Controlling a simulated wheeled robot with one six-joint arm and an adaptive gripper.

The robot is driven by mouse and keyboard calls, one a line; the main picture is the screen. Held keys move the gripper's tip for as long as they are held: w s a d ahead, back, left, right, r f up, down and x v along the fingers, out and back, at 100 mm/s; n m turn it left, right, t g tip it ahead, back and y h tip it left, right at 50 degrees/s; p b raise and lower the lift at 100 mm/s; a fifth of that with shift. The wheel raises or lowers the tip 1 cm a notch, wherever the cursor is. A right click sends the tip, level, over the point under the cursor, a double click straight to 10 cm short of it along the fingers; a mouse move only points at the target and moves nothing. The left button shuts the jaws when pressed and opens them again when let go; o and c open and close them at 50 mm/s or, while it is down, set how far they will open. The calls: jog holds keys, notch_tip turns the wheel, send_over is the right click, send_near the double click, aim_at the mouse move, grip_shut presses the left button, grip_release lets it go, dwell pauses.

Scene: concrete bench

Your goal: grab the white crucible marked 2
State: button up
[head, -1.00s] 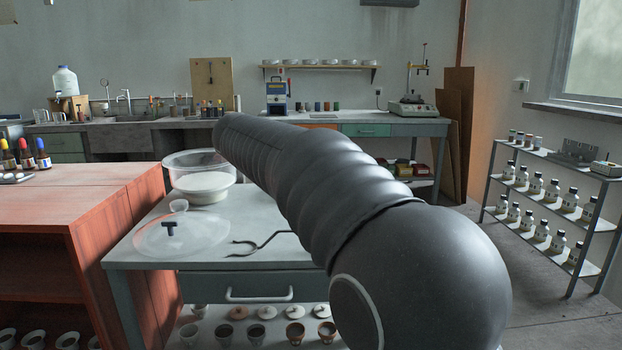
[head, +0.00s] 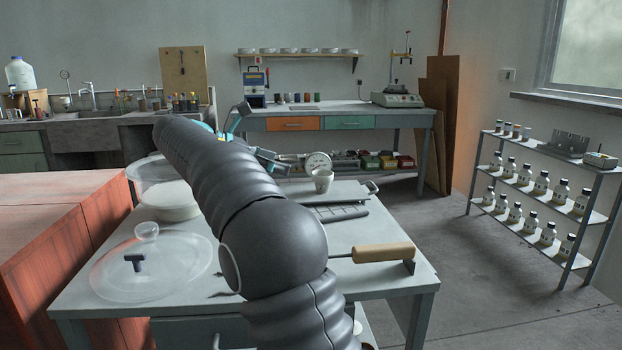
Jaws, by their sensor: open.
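A small white crucible (head: 323,181) stands upright on the far part of the grey table (head: 400,287). No number can be read on it at this size. My gripper (head: 266,136) shows beyond the end of my dark ribbed arm, to the left of the crucible and apart from it. Its two teal-and-dark fingers are spread, with nothing seen between them. My arm hides part of the gripper and the middle of the table.
A round dial (head: 318,161) is just behind the crucible. A dark tray or rack (head: 338,213) and a wooden-handled tool (head: 382,253) lie nearer.

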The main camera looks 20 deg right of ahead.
jog(key=b, duration=0.1)
send_near(322, 175)
jog(key=shift+s+d+f, duration=0.15)
jog(key=shift+s+d, duration=0.15)
jog(key=shift+d, duration=0.3)
jog(key=shift+s+d+f, duration=0.2)
jog(key=shift+s+d, duration=0.05)
jog(key=shift+d, duration=0.4)
jog(key=shift+s+b+x, duration=0.2)
jog(key=shift+b+x, duration=0.2)
jog(key=shift+x, duration=2.8)
jog(key=c, duration=1.2)
